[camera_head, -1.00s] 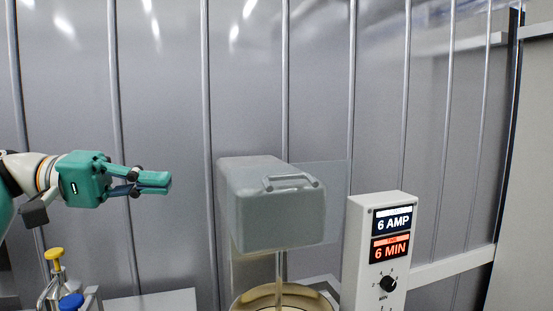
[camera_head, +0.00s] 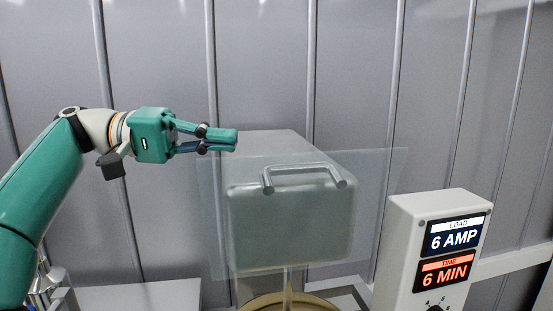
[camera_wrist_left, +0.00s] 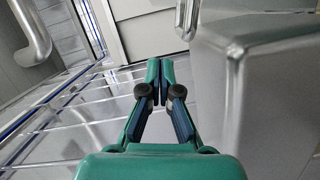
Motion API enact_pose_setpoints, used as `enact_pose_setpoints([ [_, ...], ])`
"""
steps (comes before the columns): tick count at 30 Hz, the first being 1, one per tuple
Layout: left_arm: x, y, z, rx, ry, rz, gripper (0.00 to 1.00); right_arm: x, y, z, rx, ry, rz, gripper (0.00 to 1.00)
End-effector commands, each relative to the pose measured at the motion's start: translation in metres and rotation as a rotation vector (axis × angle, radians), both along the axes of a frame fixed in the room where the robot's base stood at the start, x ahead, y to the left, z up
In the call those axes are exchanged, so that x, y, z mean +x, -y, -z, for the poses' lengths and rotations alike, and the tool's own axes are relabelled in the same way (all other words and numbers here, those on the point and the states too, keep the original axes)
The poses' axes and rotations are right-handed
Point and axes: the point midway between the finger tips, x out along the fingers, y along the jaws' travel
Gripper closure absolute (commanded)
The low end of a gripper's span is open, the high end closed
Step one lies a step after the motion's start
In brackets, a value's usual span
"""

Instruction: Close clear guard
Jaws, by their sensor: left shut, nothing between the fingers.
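The clear guard (camera_head: 379,195) is a see-through sheet in front of a grey box-shaped machine head (camera_head: 268,141) in the head view. A metal bar handle (camera_head: 303,177) shows near the sheet's upper middle. My left gripper (camera_head: 236,141) is shut and empty, pointing right, by the upper left of the machine head and left of the handle. Contact with the guard cannot be told. In the left wrist view, the shut fingers (camera_wrist_left: 160,65) lie between a bent metal bar (camera_wrist_left: 32,35) at the left and a grey metal body (camera_wrist_left: 262,75) at the right. My right gripper is not in view.
A white control box (camera_head: 408,235) with "6 AMP" and "6 MIN" displays stands at the right. A round tan-rimmed bowl (camera_head: 290,303) shows below the machine head. A ribbed metal wall (camera_head: 255,60) closes the back. The space above the machine is clear.

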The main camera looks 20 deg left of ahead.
Motion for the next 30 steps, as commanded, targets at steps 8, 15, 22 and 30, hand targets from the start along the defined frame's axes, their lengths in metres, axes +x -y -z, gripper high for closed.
enact_pose_setpoints([
  [8,0.018,0.052,0.005,-0.001,-0.001,-0.001,1.0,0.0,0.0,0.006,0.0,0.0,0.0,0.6],
  [15,0.008,0.079,0.012,0.0,-0.001,-0.007,1.0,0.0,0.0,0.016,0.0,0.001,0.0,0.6],
  [22,-0.005,0.088,0.015,-0.001,-0.001,-0.008,1.0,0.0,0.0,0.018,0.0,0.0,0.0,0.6],
  [30,-0.007,0.089,0.016,0.0,-0.002,-0.009,1.0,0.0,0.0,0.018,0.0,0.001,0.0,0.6],
])
